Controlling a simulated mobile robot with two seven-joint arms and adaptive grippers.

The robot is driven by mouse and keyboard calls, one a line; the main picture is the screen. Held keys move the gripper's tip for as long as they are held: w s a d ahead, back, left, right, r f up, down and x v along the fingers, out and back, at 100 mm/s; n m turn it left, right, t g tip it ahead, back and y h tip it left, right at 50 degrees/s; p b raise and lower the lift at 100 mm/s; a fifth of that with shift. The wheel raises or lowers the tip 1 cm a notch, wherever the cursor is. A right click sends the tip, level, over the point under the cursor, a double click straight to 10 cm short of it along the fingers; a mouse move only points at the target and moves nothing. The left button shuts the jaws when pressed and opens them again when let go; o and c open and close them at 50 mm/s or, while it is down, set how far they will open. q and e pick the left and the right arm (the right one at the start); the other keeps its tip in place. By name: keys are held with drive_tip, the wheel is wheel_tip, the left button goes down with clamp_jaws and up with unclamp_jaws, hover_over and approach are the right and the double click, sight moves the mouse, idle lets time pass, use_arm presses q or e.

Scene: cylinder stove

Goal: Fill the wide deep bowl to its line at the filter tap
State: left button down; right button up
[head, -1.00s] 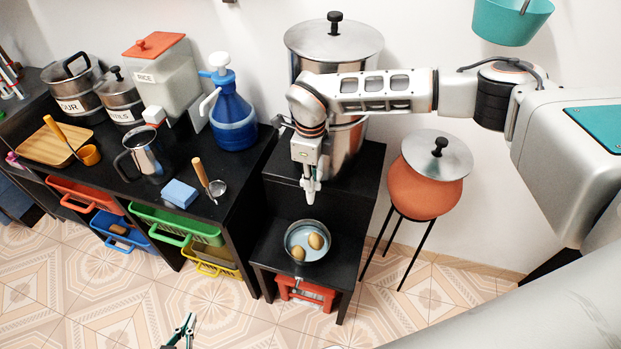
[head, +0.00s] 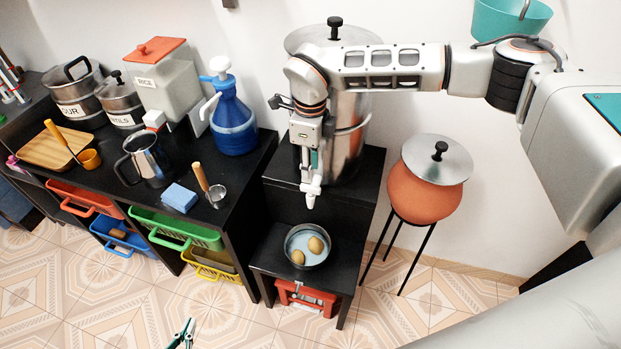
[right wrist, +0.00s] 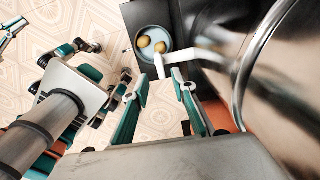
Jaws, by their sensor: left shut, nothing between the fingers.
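The round steel bowl (head: 289,254) sits upright on the low black shelf below the steel filter tank (head: 345,150). It holds pale bluish water and two brown, potato-like items; I cannot make out a fill line. The white tap (head: 313,192) hangs over the bowl, with no stream visible. My right gripper (head: 313,170) is just above the tap in the head view. In the right wrist view its teal fingers (right wrist: 160,105) stand apart, with the tap (right wrist: 175,62) beyond and between them; contact is unclear. My left gripper (head: 187,325) is shut and empty, low over the floor.
A lidded clay pot (head: 425,195) on a thin stand is right of the shelf. The left counter holds a blue dispenser (head: 233,120), steel jug (head: 148,160), blue sponge (head: 180,198) and strainer (head: 216,195). A red item (head: 307,298) is under the low shelf.

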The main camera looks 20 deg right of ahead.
wheel_tip(320, 180, up, 6)
drive_tip(key=shift+f, duration=0.2)
idle(1.1)
drive_tip(key=b, duration=0.6)
hover_over(310, 186)
wheel_tip(310, 186, down, 5)
drive_tip(key=shift+f, duration=3.55)
clamp_jaws()
